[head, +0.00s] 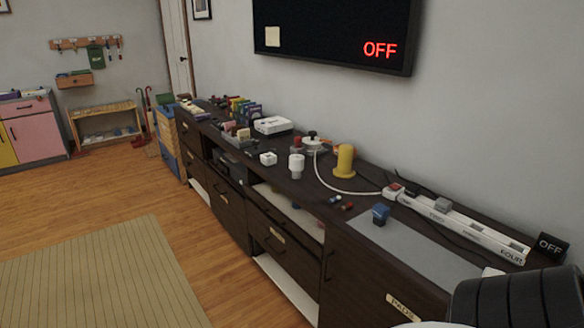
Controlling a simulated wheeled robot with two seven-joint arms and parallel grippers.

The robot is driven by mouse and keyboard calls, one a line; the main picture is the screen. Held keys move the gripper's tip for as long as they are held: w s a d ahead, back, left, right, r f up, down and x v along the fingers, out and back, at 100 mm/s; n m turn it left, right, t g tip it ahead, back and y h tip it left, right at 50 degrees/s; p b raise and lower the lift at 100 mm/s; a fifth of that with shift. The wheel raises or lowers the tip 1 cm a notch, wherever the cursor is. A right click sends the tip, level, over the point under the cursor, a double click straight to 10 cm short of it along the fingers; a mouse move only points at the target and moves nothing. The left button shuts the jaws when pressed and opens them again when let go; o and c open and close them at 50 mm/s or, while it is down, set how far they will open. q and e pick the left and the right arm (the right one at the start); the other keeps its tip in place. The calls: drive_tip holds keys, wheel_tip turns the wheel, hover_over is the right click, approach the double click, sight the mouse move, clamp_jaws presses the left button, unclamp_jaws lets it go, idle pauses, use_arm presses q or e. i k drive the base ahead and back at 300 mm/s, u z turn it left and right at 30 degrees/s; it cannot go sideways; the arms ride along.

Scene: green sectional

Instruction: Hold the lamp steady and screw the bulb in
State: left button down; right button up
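A low white round base with a dark top (312,143) stands near the back of the long dark cabinet; it may be the lamp. A white cord (345,192) curves from beside it to the power strip. A small white rounded piece with a narrower lower part (297,163) stands in front of it, apart from it; it may be the bulb. A yellow cylinder on a wider foot (344,162) stands to the right. Neither of my grippers shows in the head view.
The dark cabinet (345,235) runs along the wall. A white power strip (460,225) lies at its right end, near a grey mat (400,240) and a blue block (381,213). Several small items crowd the far end. A black ribbed form (515,300) fills the lower right corner.

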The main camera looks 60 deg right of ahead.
sight(344, 170)
drive_tip(key=i, duration=1.5)
drive_tip(key=z, duration=0.6)
drive_tip(key=i, duration=1.8)
drive_tip(key=z, duration=1.95)
drive_tip(key=i, duration=0.65)
drive_tip(key=z, duration=0.6)
